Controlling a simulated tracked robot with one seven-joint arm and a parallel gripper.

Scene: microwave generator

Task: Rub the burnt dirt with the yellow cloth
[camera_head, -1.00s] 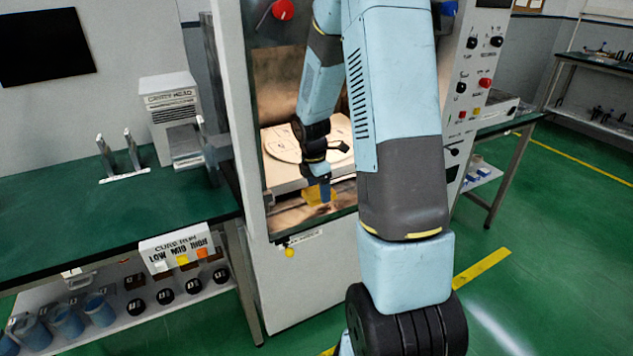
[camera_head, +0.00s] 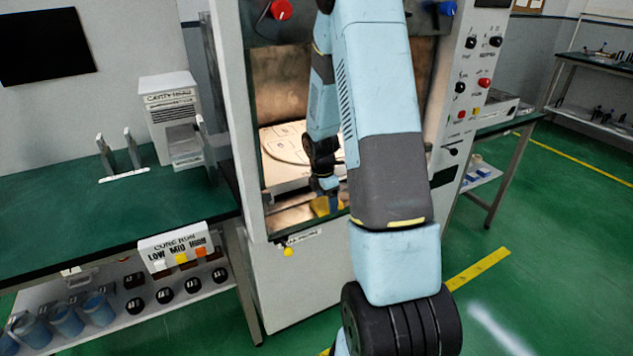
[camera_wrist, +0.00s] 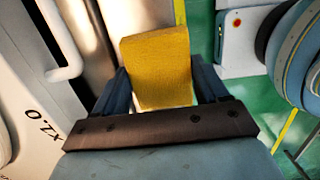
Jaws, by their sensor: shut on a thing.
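The yellow cloth (camera_wrist: 157,65) is a folded block between the two dark fingers of my gripper (camera_wrist: 160,90) in the wrist view. My gripper is shut on it. In the head view the cloth (camera_head: 321,206) is at the front of the open microwave chamber, low, near the floor lip. My gripper (camera_head: 328,192) is just above it there, partly hidden by my arm. The chamber floor (camera_head: 287,216) is brown and stained in front of the round plate; I cannot tell clearly which mark is the burnt dirt, or whether the cloth touches it.
A round pale plate (camera_head: 285,145) lies inside the chamber behind my gripper. The chamber's left frame (camera_head: 236,130) is close to my arm, and a control panel (camera_head: 470,85) stands to the right. A green bench (camera_head: 90,215) is at the left.

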